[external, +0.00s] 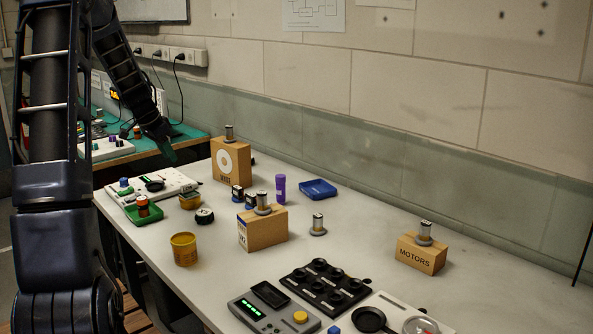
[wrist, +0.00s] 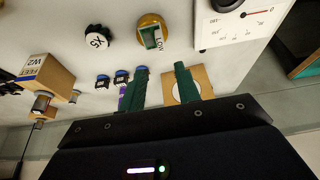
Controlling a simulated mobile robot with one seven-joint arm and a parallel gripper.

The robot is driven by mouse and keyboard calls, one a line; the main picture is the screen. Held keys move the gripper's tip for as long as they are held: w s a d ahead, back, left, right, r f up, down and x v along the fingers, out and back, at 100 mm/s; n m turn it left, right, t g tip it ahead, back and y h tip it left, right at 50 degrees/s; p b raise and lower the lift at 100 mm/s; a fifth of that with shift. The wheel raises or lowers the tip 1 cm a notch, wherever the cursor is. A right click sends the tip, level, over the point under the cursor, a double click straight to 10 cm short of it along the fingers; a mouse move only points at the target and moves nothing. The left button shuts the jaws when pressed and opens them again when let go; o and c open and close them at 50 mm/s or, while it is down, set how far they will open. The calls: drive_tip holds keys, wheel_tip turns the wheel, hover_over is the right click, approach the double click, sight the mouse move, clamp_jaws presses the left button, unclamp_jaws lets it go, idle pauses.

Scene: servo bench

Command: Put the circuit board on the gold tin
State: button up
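A low gold tin (external: 190,203) stands on the bench beside the white panel, and it also shows from above in the wrist view (wrist: 141,22). A small green rectangular piece with a pale lettered face (wrist: 153,38), which looks like the circuit board, lies on its top. In the external view this piece is too small to make out clearly. My gripper (external: 168,156) hangs above the far left of the bench. Its two green fingers (wrist: 160,85) are apart with nothing held between them, and the tin is clear of them.
A taller yellow tin (external: 184,250) stands nearer the front edge. A black knob (external: 204,216), a green tray (external: 144,213), a white panel (external: 175,185) and a purple cylinder (external: 280,188) are nearby. Cardboard boxes (external: 263,231) bear metal cylinders. Free bench lies around the blue tray (external: 318,189).

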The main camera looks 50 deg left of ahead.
drive_tip(key=w+d+r, duration=0.1)
drive_tip(key=d+r, duration=0.4)
drive_tip(key=d, duration=0.6)
drive_tip(key=d+r, duration=0.5)
drive_tip(key=d, duration=0.6)
drive_tip(key=w+d+r, duration=0.1)
drive_tip(key=d+r, duration=0.5)
drive_tip(key=d, duration=0.5)
drive_tip(key=s+d+r, duration=0.1)
drive_tip(key=s+d, duration=0.3)
drive_tip(key=d, duration=0.3)
drive_tip(key=s+d+r, duration=0.2)
drive_tip(key=s+d, duration=0.2)
drive_tip(key=d, duration=0.3)
drive_tip(key=s+d+f, duration=0.1)
drive_tip(key=s+d, duration=0.8)
drive_tip(key=s, duration=0.5)
drive_tip(key=shift+d+f, duration=0.2)
drive_tip(key=shift+f, duration=0.1)
